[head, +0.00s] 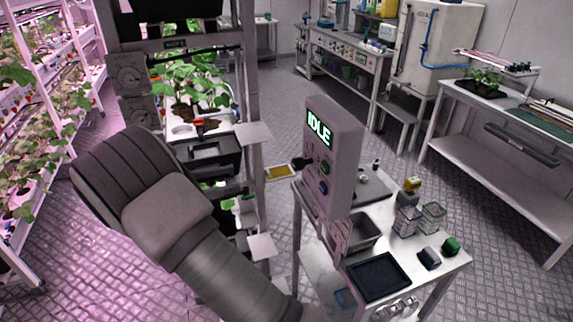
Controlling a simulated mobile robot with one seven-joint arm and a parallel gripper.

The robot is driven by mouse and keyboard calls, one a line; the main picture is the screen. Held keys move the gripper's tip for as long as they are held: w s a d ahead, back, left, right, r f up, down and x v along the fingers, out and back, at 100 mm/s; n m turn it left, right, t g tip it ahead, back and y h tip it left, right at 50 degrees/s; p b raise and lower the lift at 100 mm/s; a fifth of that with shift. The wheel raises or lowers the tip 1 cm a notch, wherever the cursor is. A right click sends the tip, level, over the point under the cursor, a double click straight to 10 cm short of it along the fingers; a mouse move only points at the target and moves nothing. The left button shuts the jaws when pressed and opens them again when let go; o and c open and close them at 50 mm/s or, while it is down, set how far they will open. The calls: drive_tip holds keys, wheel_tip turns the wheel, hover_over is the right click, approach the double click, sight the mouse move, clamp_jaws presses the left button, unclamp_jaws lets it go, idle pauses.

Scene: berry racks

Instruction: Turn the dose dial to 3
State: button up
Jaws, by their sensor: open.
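A grey control box (343,160) stands upright on the cart, with a lit display (319,128) reading IDLE on its face. Below the display, a dark knob (301,163) sticks out to the left; it may be the dose dial, but the steep angle hides any numbers and its setting. My arm crosses the lower left and runs out at the bottom edge. My gripper is not in view.
The steel cart (452,262) carries a dark tray (377,278), clear punnets (408,220) and small blocks. A plant rack (250,165) stands close to the box's left. Benches (500,110) line the back and right. Open floor lies between cart and benches.

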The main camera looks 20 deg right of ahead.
sight(293, 165)
drive_tip(key=d+p, duration=0.3)
drive_tip(key=d, duration=1.4)
drive_tip(key=shift+w+f, duration=0.1)
drive_tip(key=shift+f, duration=0.05)
clamp_jaws()
